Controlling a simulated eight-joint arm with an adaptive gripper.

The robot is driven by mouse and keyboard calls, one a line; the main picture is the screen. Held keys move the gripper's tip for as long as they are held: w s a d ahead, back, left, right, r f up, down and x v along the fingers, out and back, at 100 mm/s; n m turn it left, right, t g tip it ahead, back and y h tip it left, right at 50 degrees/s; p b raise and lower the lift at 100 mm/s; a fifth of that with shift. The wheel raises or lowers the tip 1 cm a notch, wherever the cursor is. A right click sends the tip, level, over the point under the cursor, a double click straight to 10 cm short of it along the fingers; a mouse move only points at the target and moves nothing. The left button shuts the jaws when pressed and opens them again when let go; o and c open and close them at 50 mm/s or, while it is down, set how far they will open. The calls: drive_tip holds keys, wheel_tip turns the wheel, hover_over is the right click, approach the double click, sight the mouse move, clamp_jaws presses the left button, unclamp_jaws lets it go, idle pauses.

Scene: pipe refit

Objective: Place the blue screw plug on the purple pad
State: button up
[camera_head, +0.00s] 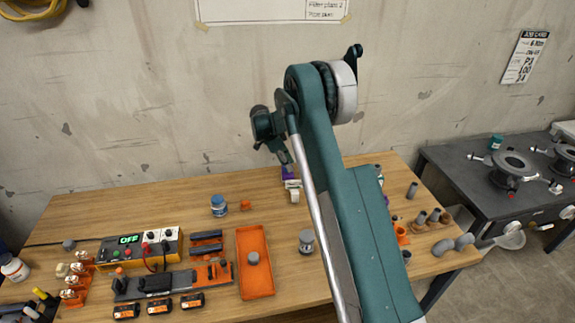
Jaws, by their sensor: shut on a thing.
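My arm rises from the bottom right to a dark teal joint at the top centre, and a thin silver link runs beside it. Dark wrist-like parts hang at its left, but I cannot make out any jaws or anything held in them. I cannot pick out the blue screw plug. Small purple patches show beside the arm near the back of the bench, partly hidden; I cannot tell whether either is the purple pad. A blue jar-like item (218,206) with a pale band stands on the bench, left of the arm.
The wooden bench (150,205) has free room at its back left. An orange tray (256,280) holds a grey round part (253,258). A grey cylinder (306,242) stands close to the arm. A power unit (140,248) and tools fill the left; grey pipe fittings (443,247) stand right.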

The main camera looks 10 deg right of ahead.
drive_tip(key=o, duration=0.8)
drive_tip(key=shift+c, duration=0.2)
drive_tip(key=p+v, duration=0.1)
drive_tip(key=v, duration=1.1)
drive_tip(key=shift+r, duration=0.1)
drive_tip(key=shift+r, duration=0.1)
